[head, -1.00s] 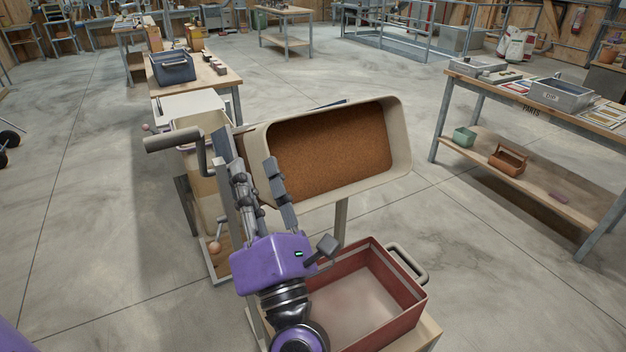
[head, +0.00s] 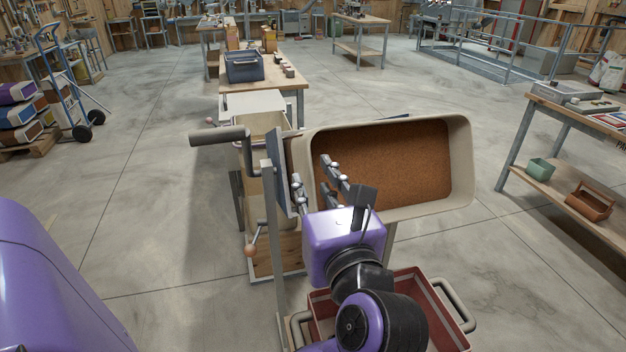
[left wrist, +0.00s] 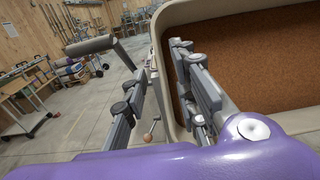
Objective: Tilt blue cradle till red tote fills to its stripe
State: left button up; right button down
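A beige tub (head: 462,150) filled with brown feed (head: 395,165) sits tipped toward me on its stand; a blue-grey plate (head: 279,165) shows at its left side. A grey crank-like handle (head: 220,135) juts out left; it also shows in the left wrist view (left wrist: 92,45). My left gripper (head: 313,172) is at the tub's left end, fingers spread, nothing held. In the left wrist view the fingers (left wrist: 153,68) appear either side of the tub's rim; contact cannot be told. The red tote (head: 440,308) stands below, its inside mostly hidden by my arm. My right gripper is out of view.
A workbench with a dark blue bin (head: 244,66) stands behind. A shelf table with a green box (head: 541,168) and a wooden caddy (head: 589,203) is at right. A blue hand truck (head: 62,80) stands at far left. Open floor lies left.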

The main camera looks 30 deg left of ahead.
aim_at(305, 164)
pick_arm(q)
jog(key=shift+w+a+r, duration=0.15)
jog(key=shift+w+a, duration=0.05)
jog(key=shift+w, duration=0.15)
jog(key=p+x, duration=0.1)
jog(key=x, duration=0.4)
jog(key=shift+w+a, duration=0.2)
jog(key=shift+a, duration=0.1)
jog(key=shift+w+a, duration=0.25)
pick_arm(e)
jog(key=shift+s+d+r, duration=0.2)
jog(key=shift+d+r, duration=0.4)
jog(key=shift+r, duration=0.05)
pick_arm(q)
jog(key=shift+c, duration=0.4)
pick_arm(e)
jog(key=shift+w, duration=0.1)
pick_arm(q)
jog(key=c, duration=0.6)
grip_shut()
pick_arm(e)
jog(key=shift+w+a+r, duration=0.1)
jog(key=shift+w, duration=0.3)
